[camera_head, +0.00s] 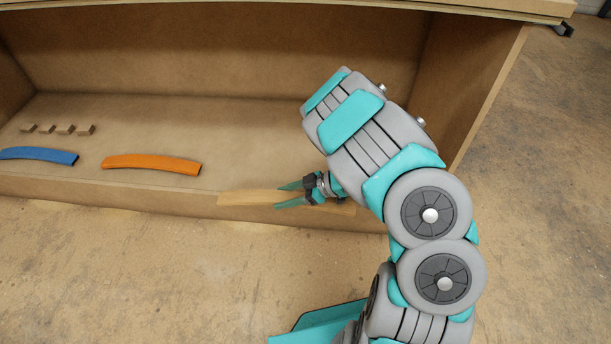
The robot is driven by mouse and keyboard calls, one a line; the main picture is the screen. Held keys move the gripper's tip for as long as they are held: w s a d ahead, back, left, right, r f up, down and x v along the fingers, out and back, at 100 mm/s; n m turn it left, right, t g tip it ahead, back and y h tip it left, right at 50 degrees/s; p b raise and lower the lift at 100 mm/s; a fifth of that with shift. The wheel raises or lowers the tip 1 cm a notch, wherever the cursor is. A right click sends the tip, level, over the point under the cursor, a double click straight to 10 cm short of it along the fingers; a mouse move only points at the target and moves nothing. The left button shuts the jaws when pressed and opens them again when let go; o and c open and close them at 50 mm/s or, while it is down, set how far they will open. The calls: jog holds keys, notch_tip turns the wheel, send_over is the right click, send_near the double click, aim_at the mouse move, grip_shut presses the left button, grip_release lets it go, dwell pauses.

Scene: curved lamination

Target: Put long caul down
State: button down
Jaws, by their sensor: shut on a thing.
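My gripper (290,194) is at the front edge of the wooden shelf box, right of the middle. Its teal fingers are closed around a long, light wooden strip (248,198), which looks like the long caul. The strip lies roughly level from left to right, and its right part shows behind and past the gripper. I cannot tell whether the strip touches the front edge of the shelf or hangs just in front of it.
The shelf (250,130) is open at the front, with a wall at its right end. An orange curved piece (152,163), a blue curved piece (38,154) and several small wooden blocks (65,129) lie on its left side. The shelf floor behind the strip is clear.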

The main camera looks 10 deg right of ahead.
jog(key=w+d, duration=0.2)
jog(key=w, duration=0.2)
jog(key=w+d+f, duration=0.1)
jog(key=w+d, duration=0.2)
jog(key=w, duration=0.1)
jog(key=w+d+b, duration=0.1)
jog(key=w+d, duration=0.2)
jog(key=w, duration=0.1)
jog(key=shift+d+f, duration=0.2)
jog(key=shift+f+b, duration=0.4)
jog(key=shift+f, duration=1.3)
jog(key=shift+f, duration=0.2)
jog(key=shift+c, duration=1.2)
grip_release()
jog(key=shift+r, duration=0.1)
jog(key=shift+r, duration=0.2)
jog(key=v, duration=0.7)
jog(key=shift+s+d+p, duration=0.1)
jog(key=shift+d+p, duration=0.1)
jog(key=shift+p, duration=0.15)
